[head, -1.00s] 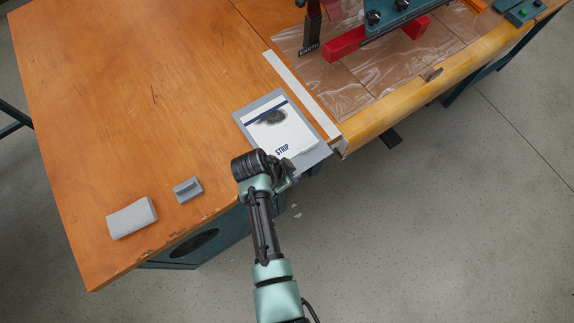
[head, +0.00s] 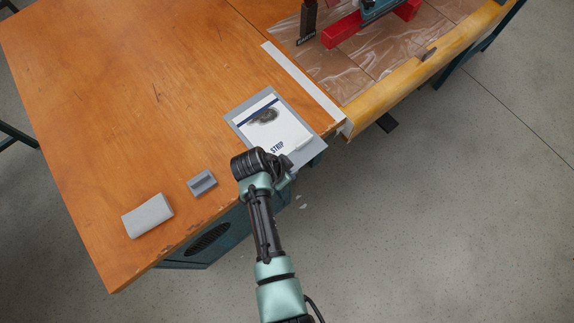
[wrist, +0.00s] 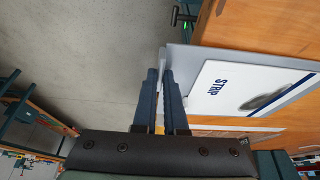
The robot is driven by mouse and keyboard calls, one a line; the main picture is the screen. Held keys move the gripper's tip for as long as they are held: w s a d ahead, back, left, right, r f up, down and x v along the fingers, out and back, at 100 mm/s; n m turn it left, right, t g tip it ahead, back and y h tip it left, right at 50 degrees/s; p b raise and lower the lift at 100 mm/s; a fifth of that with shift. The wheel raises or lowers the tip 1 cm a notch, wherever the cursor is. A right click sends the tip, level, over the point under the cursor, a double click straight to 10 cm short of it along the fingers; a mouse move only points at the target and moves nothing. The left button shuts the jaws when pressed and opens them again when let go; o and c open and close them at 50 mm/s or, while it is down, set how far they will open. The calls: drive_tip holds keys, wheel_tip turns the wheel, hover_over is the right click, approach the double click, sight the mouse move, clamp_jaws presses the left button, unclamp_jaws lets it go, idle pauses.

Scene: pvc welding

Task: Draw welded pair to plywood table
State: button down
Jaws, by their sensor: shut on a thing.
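The welded pair shows as a grey sheet (head: 238,120) with a white panel reading "STRIP" and a dark smudge. It lies flat on the orange-brown plywood table (head: 120,100), its front right part past the front edge. My gripper (wrist: 161,76) is shut on the sheet's edge in the wrist view, where the sheet (wrist: 187,58) extends to the right. In the head view my arm's end hides the sheet's near corner and the grip.
A pale strip (head: 300,80) separates the plywood from the film-covered bench (head: 365,75) with a red bar (head: 342,30). Two grey blocks, one small (head: 202,182) and one larger (head: 147,215), lie front left. The plywood middle is clear.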

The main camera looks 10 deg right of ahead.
drive_tip(key=c, duration=0.9)
unclamp_jaws()
drive_tip(key=v, duration=1.3)
